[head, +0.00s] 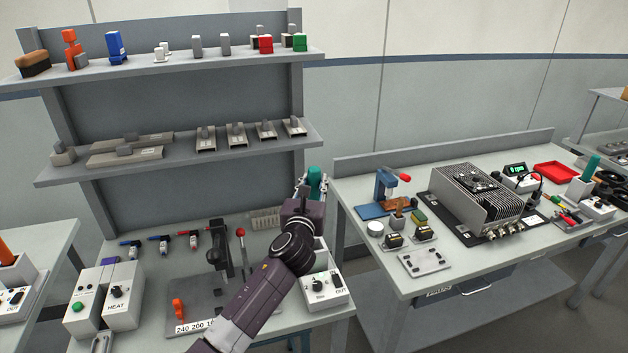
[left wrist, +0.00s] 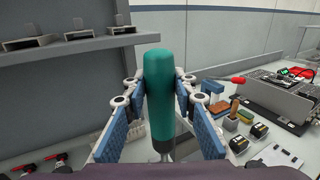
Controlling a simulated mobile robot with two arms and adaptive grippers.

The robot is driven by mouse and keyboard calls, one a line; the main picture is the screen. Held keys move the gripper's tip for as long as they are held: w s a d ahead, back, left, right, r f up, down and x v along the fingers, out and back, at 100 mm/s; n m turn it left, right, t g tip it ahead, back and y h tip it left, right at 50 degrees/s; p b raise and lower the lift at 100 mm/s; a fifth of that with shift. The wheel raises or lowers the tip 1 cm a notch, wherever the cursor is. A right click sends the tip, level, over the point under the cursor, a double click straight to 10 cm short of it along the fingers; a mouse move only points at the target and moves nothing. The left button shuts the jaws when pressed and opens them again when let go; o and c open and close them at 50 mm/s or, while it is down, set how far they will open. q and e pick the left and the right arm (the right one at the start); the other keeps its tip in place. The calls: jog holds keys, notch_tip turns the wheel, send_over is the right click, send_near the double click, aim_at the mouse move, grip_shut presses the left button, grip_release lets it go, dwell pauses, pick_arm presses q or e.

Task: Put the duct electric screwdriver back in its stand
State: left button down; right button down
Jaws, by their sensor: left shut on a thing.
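The electric screwdriver has a teal handle (head: 316,177), which stands upright in my left gripper (head: 308,192) above the back right of the near bench. In the left wrist view the teal handle (left wrist: 160,95) is between the two blue-padded fingers of my left gripper (left wrist: 160,112), which is shut on it. The lower end of the screwdriver is mostly hidden. A white control box (head: 322,290) with a black knob is below and right of my left wrist, partly covered by my arm. My right gripper is not in view.
Shelves (head: 180,140) with small parts rise behind the bench. A black lever tool (head: 220,245) and a red-knobbed lever (head: 241,233) stand left of my arm. The HEAT box (head: 122,293) is at left. The right bench (head: 375,262) holds a finned unit (head: 480,197) and another teal tool (head: 590,168).

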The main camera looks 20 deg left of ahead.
aim_at(313, 194)
pick_arm(q)
notch_tip(313, 194, down, 3)
jog(key=shift+f+b, duration=0.1)
jog(key=shift+b, duration=0.8)
jog(key=shift+w, duration=0.1)
jog(key=shift+r+p, duration=0.25)
jog(key=shift+p, duration=0.1)
jog(key=shift+f, duration=0.1)
jog(key=shift+f+b, duration=4.55)
jog(key=shift+f, duration=1.4)
jog(key=c, duration=1.5)
grip_release()
